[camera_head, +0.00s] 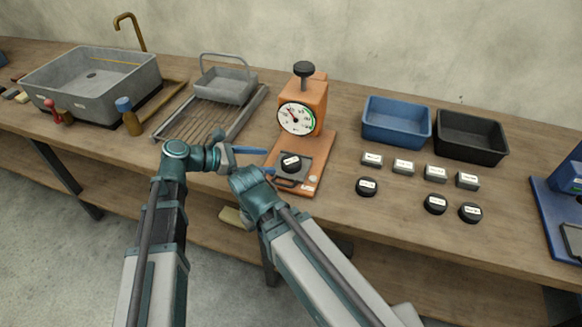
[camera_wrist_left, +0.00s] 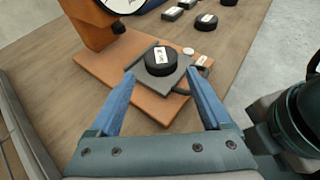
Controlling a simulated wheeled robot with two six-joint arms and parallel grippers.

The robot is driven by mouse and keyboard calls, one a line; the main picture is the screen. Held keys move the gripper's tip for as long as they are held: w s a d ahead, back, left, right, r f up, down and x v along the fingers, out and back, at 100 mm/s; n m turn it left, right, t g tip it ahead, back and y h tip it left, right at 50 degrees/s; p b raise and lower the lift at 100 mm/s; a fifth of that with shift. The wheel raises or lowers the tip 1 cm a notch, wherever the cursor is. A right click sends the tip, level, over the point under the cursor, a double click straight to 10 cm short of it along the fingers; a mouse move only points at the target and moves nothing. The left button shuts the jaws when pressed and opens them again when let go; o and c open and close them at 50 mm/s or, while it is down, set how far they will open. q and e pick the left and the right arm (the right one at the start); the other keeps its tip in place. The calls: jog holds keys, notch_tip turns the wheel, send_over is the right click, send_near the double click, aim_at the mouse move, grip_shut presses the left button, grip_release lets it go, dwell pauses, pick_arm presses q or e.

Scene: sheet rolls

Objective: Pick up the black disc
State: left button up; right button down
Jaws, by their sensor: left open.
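A black disc (camera_head: 291,163) with a white label lies on the small grey plate of the orange dial gauge (camera_head: 303,108). In the left wrist view the disc (camera_wrist_left: 160,61) sits on the grey plate (camera_wrist_left: 168,82), just beyond and between my blue fingertips. My left gripper (camera_wrist_left: 161,73) is open and empty, its fingers on either side of the plate. In the head view the left gripper (camera_head: 255,160) is left of the disc, partly hidden by my right arm. Three more labelled black discs (camera_head: 367,187) (camera_head: 435,204) (camera_head: 470,212) lie on the table to the right. My right gripper does not show.
Several small labelled blocks (camera_head: 404,167) stand in a row before a blue bin (camera_head: 397,121) and a black bin (camera_head: 471,138). A grey basin (camera_head: 91,83) and a slatted rack (camera_head: 211,118) are at left. A blue device (camera_head: 562,205) stands at the right edge.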

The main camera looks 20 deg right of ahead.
aim_at(288, 161)
pick_arm(q)
jog(key=shift+x, duration=1.15)
jog(key=shift+b+x, duration=1.2)
jog(key=shift+x, duration=1.4)
jog(key=shift+r, duration=0.1)
jog(key=c, duration=1.2)
jog(key=shift+r+p, duration=0.2)
jog(key=shift+p, duration=0.1)
notch_tip(288, 161, up, 27)
jog(key=p, duration=2.7)
